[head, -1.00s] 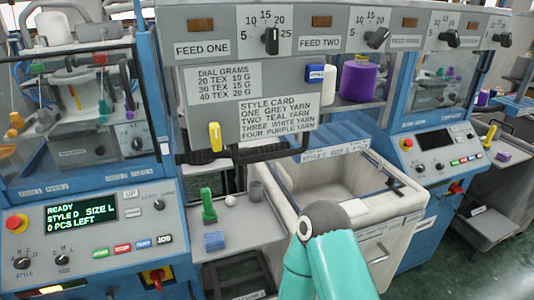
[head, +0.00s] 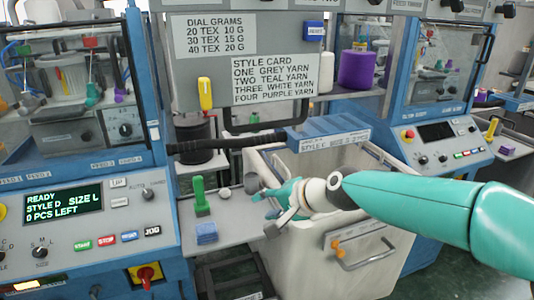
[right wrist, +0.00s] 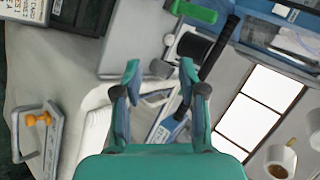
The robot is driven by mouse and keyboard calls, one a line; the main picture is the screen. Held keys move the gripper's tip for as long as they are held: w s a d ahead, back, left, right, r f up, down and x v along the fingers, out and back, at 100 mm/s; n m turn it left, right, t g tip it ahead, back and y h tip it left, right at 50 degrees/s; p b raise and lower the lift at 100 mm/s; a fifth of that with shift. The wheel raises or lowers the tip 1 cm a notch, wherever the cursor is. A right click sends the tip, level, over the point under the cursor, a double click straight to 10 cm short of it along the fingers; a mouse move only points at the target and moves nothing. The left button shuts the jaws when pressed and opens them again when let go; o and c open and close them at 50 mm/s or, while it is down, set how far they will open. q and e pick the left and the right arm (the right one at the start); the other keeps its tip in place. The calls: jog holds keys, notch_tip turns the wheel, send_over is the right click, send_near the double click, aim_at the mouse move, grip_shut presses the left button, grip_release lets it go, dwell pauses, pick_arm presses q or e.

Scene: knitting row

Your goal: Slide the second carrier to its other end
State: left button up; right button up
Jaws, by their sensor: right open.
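My right gripper (head: 268,196) reaches in from the right, above the near rim of the cream bin. It points left, towards the grey side shelf. In the right wrist view, its two teal-and-grey fingers (right wrist: 160,78) stand apart with nothing held between them. My left gripper is not in view.
The cream bin (head: 372,222) stands between two blue machines. The side shelf (head: 233,232) holds a green upright piece (head: 199,193) and a blue block (head: 206,232). A black bar (head: 225,143) runs above it. The left control panel (head: 95,225) reads READY.

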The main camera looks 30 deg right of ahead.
jog(key=s+d+r+m+t+b, duration=0.25)
jog(key=s+r, duration=0.45)
jog(key=r, duration=0.6)
jog(key=m+t, duration=0.1)
jog(key=t, duration=0.2)
send_near(271, 127)
pick_arm(q)
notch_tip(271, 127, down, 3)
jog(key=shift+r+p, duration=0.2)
jog(key=shift+p, duration=0.4)
pick_arm(e)
jog(key=shift+y, duration=0.3)
jog(key=x, duration=1.1)
jog(key=shift+d, duration=0.2)
jog(key=shift+c, duration=0.3)
grip_shut()
